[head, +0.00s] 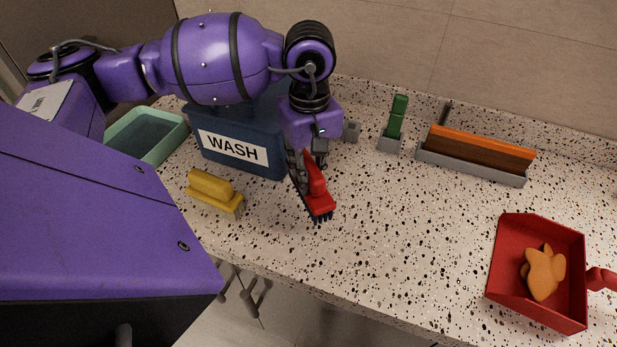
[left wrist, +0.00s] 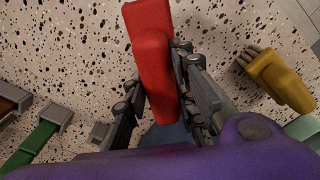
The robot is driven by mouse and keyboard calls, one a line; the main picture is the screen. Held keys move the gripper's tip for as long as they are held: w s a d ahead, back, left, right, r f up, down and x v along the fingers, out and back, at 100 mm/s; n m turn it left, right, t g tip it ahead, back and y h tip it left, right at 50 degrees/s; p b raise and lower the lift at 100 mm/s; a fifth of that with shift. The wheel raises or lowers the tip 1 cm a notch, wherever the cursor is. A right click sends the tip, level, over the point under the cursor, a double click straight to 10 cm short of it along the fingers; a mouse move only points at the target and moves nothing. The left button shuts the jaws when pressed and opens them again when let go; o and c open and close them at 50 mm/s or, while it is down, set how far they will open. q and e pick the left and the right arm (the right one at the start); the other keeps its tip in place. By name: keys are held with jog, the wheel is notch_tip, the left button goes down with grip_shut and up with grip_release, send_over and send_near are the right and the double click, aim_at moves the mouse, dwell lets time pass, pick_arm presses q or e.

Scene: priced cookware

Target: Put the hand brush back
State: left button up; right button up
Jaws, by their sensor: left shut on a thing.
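A red hand brush (head: 317,187) with dark bristles is gripped by my left gripper (head: 305,172), over the middle of the counter. Its bristles point down and its handle tilts up between the fingers. In the left wrist view the red brush (left wrist: 153,62) lies between the two dark fingers of the left gripper (left wrist: 160,80), which are shut on its handle. I cannot tell whether the bristles touch the counter. A small grey block (head: 352,131) stands behind the gripper, partly hidden. My right gripper is not in view.
A blue WASH bin (head: 271,160) stands left of the brush, with a yellow brush (head: 213,190) in front and a green tray (head: 170,147) beyond. A green-handled item (head: 397,115), a grey rack (head: 470,171) and a red dustpan (head: 507,270) holding an orange piece (head: 543,272) are right. The counter's middle is clear.

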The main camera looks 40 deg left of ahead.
pick_arm(q)
jog(key=shift+f, duration=1.8)
jog(key=o, duration=1)
jog(key=shift+r, duration=0.1)
notch_tip(320, 180, up, 12)
jog(key=shift+r+b, duration=0.2)
jog(key=shift+b, duration=0.1)
